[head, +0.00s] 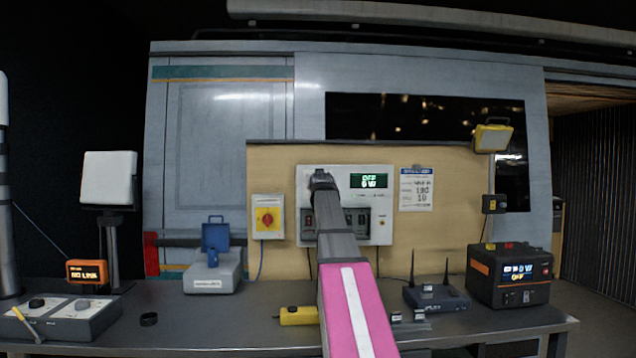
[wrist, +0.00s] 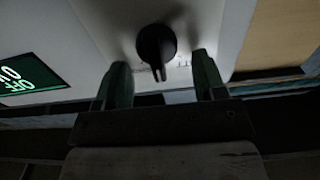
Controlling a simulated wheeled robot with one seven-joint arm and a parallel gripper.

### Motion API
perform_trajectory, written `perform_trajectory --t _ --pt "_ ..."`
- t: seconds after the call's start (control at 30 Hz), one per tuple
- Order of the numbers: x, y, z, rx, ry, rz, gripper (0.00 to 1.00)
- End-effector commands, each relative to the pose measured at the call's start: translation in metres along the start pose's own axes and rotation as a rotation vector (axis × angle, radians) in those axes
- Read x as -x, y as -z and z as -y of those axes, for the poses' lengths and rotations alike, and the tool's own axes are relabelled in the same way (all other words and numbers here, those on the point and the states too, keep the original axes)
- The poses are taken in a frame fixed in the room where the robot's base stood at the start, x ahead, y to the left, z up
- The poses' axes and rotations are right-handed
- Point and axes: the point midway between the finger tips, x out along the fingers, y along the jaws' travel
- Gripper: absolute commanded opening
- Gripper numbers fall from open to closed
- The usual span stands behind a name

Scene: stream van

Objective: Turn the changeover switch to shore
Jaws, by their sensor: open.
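A black rotary knob (wrist: 156,44) with a pointer handle, which appears to be the changeover switch, is on the white panel (head: 307,240). In the wrist view its handle points down toward my gripper, and the small marks beside it are unreadable. My gripper (wrist: 160,68) is open, with one finger on each side of the handle and a visible gap to both. In the head view my gripper (head: 322,180) is at the panel's upper left and hides the knob. The panel's green display (head: 369,181) reads OFF and 0 W; part of it also shows in the wrist view (wrist: 30,78).
Below, the bench holds a router (head: 437,297), an orange-black power unit (head: 509,275) and a yellow tool (head: 298,316).

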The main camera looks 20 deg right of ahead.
Motion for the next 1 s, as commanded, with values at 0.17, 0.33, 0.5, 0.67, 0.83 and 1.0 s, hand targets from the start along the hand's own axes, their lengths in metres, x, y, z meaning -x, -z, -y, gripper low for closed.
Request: perform_trajectory --t 0.17,0.33,0.5,0.67,0.83,1.0 --pt "0.0003 0.0 0.0 0.0 0.0 0.0 0.28" --pt "0.0004 0.0001 0.0 0.0 0.0 0.0 0.15" --pt "0.0005 0.0001 -0.0004 -0.018 0.0 0.0 0.15" --pt "0.0006 0.0 -0.0015 -0.077 0.0 0.0 0.15" --pt "0.0006 -0.0002 -0.0036 -0.191 0.0 0.0 0.15" --pt "0.0007 -0.0009 -0.006 -0.337 0.0 0.0 0.15"
